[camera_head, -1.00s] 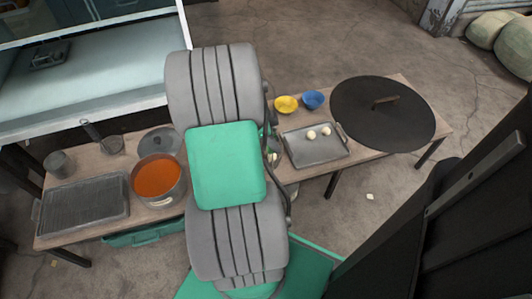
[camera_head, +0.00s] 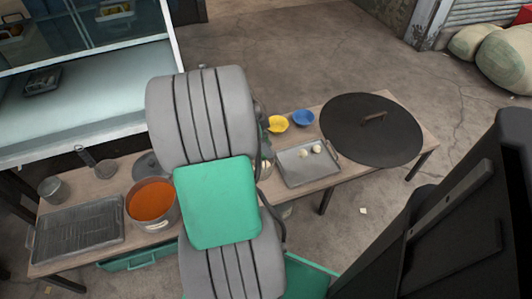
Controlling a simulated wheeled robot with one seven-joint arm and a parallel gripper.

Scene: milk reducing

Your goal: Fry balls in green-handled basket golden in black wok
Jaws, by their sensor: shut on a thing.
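My grey and green arm covers the middle of the table, and my gripper is hidden behind it. No green-handled basket can be made out. A broad black round piece (camera_head: 350,145) with a bar handle on top lies at the table's right end; I cannot tell whether it is a wok or a lid. Pale balls (camera_head: 316,149) lie on a grey tray (camera_head: 295,177) just right of my arm. A pot of orange-red liquid (camera_head: 152,200) stands left of my arm.
A yellow bowl (camera_head: 277,124) and a blue bowl (camera_head: 303,118) stand behind the tray. A grill pan (camera_head: 78,229), a metal cup (camera_head: 53,188) and a small handled vessel (camera_head: 105,168) are at the left. A dark round lid (camera_head: 147,163) sits behind the pot.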

